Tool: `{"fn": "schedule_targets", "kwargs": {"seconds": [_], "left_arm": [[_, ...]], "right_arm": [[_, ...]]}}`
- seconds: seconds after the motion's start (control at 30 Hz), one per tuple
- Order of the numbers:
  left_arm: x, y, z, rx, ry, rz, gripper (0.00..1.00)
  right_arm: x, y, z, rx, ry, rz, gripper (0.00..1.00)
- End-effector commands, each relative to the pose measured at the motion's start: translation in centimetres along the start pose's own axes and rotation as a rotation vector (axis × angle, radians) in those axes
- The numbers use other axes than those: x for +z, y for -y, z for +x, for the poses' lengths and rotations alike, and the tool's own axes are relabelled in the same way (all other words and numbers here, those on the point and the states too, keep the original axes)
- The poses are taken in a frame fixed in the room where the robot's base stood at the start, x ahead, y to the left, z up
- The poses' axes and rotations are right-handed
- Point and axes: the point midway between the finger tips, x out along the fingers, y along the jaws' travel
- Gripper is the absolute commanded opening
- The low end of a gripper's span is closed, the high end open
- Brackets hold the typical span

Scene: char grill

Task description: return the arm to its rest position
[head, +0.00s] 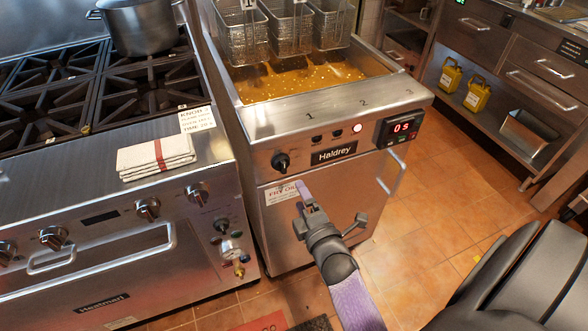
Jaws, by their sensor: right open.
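My right gripper (305,191) is in front of the fryer's steel door (275,225), below the control panel. It is open, and nothing shows between its fingers. My right arm, with a purple sleeve-like link, reaches up to it from the bottom of the view. I cannot tell whether the gripper touches the door. My left gripper is not in view.
The fryer (386,98) holds hot-looking oil with several baskets (290,30) above it. A range (70,215) with a pot (140,25) and folded towel (156,158) stands left. Yellow jugs (477,95) sit on a right shelf. Tiled floor (425,225) is open to the right.

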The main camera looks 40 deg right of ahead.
Motion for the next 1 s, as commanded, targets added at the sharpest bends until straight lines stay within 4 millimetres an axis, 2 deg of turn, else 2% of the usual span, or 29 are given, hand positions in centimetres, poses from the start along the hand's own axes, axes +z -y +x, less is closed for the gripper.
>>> {"fn": "schedule_targets", "kwargs": {"seconds": [0.1,0.5,0.57,0.63,0.67,0.7,0.73,0.77,0.8,0.87,0.9,1.0], "left_arm": [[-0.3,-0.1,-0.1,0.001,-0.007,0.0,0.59],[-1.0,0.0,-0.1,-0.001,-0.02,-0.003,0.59],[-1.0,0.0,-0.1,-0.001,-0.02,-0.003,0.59],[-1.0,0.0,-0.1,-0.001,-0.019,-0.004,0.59],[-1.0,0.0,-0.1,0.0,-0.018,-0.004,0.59],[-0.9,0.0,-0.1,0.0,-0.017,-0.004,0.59],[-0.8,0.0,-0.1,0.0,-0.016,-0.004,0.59],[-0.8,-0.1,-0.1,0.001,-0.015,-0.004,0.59],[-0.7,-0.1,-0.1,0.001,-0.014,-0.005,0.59],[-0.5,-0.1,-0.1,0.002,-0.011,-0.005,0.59],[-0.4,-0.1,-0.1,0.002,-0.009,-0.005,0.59],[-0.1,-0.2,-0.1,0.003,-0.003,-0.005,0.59]], "right_arm": [[0.0,0.0,-0.7,0.001,0.001,-0.001,0.93],[-0.1,0.3,-0.7,-0.008,-0.002,0.009,0.93],[-0.5,1.9,-1.2,-0.061,-0.009,0.065,0.93],[-1.7,5.9,-2.7,-0.205,-0.019,0.209,0.93],[-2.2,8.3,-4.0,-0.294,-0.014,0.29,0.93],[-3.0,11.7,-6.2,-0.429,0.008,0.402,0.93],[-3.4,14.3,-8.3,-0.535,0.036,0.483,0.93],[-3.6,16.6,-10.6,-0.639,0.076,0.555,0.93],[-3.8,19.5,-13.9,-0.772,0.141,0.638,0.93],[-3.4,22.9,-19.3,-0.955,0.266,0.731,0.93],[-2.8,24.6,-22.8,-1.059,0.359,0.775,0.93],[-0.8,27.1,-30.5,-1.246,0.593,0.827,0.93]]}}
